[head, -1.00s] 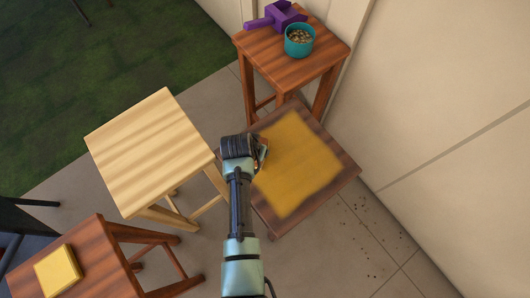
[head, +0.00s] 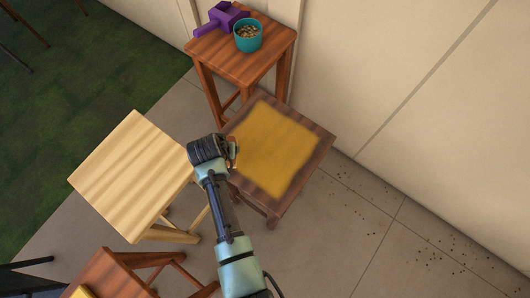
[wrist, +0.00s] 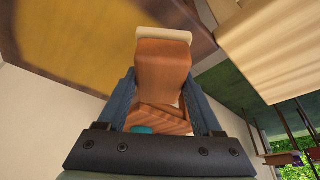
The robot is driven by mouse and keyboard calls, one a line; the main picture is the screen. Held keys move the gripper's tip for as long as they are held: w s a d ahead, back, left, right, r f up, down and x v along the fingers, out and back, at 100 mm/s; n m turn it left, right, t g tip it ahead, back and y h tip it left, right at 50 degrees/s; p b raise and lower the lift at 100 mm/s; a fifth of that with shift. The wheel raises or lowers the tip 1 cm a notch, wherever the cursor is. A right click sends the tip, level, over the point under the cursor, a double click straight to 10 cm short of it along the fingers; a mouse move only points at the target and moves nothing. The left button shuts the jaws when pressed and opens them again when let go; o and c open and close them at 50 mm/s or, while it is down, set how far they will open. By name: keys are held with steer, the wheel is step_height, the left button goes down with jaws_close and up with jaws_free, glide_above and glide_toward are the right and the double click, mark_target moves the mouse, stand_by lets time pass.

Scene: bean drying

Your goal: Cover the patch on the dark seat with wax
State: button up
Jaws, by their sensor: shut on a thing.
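The dark seat (head: 323,150) is a brown wooden stool with a broad, soft-edged yellow-ochre patch (head: 272,148) over most of its top. In the wrist view the patch (wrist: 75,35) fills the upper left. My gripper (head: 234,154) is at the left edge of this seat, its fingers mostly hidden by the wrist. In the wrist view my gripper (wrist: 163,95) is shut on a wooden block (wrist: 163,62) with a pale cream strip along its far end. The strip lies close to the seat's edge; I cannot tell if it touches.
A pale stool (head: 132,175) stands left of the seat. A reddish stool (head: 240,68) behind holds a teal cup (head: 248,36) of beans and a purple object (head: 221,17). Another reddish stool (head: 112,272) is at lower left. A wall (head: 400,60) stands behind right; floor at right has dark specks.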

steer(key=shift+r+p, duration=1.1)
steer(key=shift+r, duration=0.6)
